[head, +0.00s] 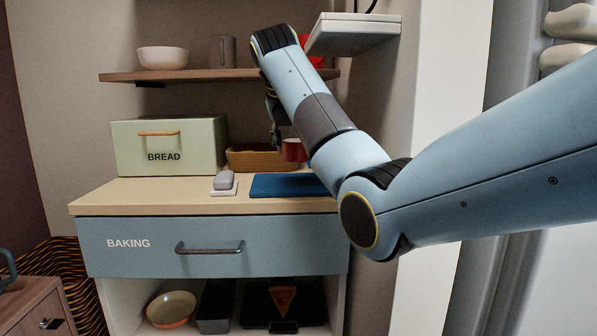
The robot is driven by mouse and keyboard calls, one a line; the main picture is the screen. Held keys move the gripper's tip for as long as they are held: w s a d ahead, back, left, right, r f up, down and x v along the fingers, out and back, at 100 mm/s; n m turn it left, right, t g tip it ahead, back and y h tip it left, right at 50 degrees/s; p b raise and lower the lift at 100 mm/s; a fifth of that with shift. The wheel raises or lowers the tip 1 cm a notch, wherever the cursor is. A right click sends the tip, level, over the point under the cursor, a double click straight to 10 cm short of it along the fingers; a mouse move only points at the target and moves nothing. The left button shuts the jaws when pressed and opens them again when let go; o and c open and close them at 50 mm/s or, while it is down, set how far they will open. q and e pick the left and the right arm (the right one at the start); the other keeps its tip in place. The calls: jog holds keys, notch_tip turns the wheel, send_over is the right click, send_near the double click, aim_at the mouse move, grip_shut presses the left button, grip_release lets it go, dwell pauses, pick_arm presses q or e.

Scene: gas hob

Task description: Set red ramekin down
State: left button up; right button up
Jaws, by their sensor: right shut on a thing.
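The red ramekin (294,150) is above the back of the counter, partly hidden behind my right arm. My right gripper (277,135) points down from the bent wrist and is shut on the ramekin, at its left side. The fingertips are small and dark here, and the exact grip is hard to see. Whether the ramekin's base touches anything is hidden. My left gripper is not in view.
A wooden shelf (200,75) hangs above, with a bowl (163,58). A blue drawer (130,260) is shut below.

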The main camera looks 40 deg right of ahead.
aim_at(292, 145)
jog(key=shift+w+f, duration=0.1)
jog(key=shift+f, duration=0.5)
notch_tip(292, 145, down, 4)
jog(key=shift+f+b, duration=0.1)
jog(key=shift+b, duration=0.55)
jog(key=shift+d+f, duration=0.15)
jog(key=o, duration=1.4)
jog(key=shift+r, duration=0.3)
jog(key=p+v, duration=0.2)
jog(key=v, duration=0.5)
jog(key=shift+r, duration=0.3)
jog(key=p+v, duration=0.2)
jog(key=v, duration=0.2)
jog(key=shift+s+f+p, duration=0.1)
jog(key=shift+s+p, duration=0.1)
jog(key=shift+p, duration=0.2)
jog(key=shift+s+a, duration=0.1)
jog(key=shift+a, duration=0.15)
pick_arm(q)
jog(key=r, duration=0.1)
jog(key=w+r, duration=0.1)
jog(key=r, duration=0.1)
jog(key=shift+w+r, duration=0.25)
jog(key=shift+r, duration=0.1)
